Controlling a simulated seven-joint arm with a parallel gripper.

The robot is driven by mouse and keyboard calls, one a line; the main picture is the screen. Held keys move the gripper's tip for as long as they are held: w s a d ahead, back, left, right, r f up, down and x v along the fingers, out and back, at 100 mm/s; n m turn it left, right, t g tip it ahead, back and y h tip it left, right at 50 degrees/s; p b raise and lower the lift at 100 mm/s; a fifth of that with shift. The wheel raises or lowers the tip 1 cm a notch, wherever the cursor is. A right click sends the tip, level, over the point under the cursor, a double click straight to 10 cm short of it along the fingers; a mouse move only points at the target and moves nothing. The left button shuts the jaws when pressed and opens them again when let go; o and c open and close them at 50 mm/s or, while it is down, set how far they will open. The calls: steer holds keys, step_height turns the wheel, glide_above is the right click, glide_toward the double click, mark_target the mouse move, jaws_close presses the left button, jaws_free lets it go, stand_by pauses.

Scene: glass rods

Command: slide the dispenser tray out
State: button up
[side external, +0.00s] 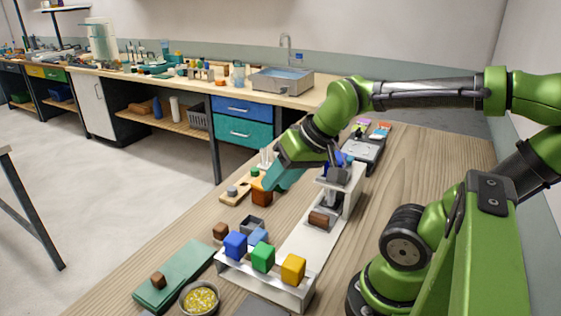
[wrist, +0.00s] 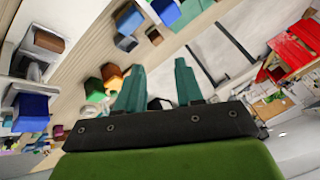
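The white dispenser (side external: 352,192) stands upright on the wooden table, with a brown block (side external: 319,219) low at its front. A flat white strip (side external: 302,245) runs from its foot toward the near rack; I cannot tell whether this is the dispenser tray. My gripper (side external: 282,180) has teal fingers and is tilted down to the left of the dispenser, above or beside an orange-brown block (side external: 262,192). In the wrist view the fingers (wrist: 158,88) are apart with nothing held between them, and a brown block (wrist: 48,41) by the white dispenser is at upper left.
A white rack (side external: 268,282) holds blue, green and yellow blocks. A teal pad (side external: 175,277) with a brown block and a bowl of yellow bits (side external: 200,299) lie near the front edge. A wooden board (side external: 235,189) and a grey device (side external: 364,150) stand farther back.

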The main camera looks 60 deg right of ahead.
steer(key=shift+o, duration=0.8)
steer(key=d+f+g+h, duration=0.1)
steer(key=d+f+g, duration=0.1)
steer(key=d, duration=0.7)
steer(key=shift+w+f+g, duration=0.3)
steer(key=shift+w+f, duration=0.1)
steer(key=shift+f, duration=0.05)
steer(key=n+g, duration=0.4)
steer(key=n, duration=0.1)
glide_above(319, 215)
step_height(319, 215, down, 2)
step_height(319, 215, down, 17)
steer(key=shift+d+r, duration=0.1)
steer(key=shift+c, duration=0.3)
jaws_close()
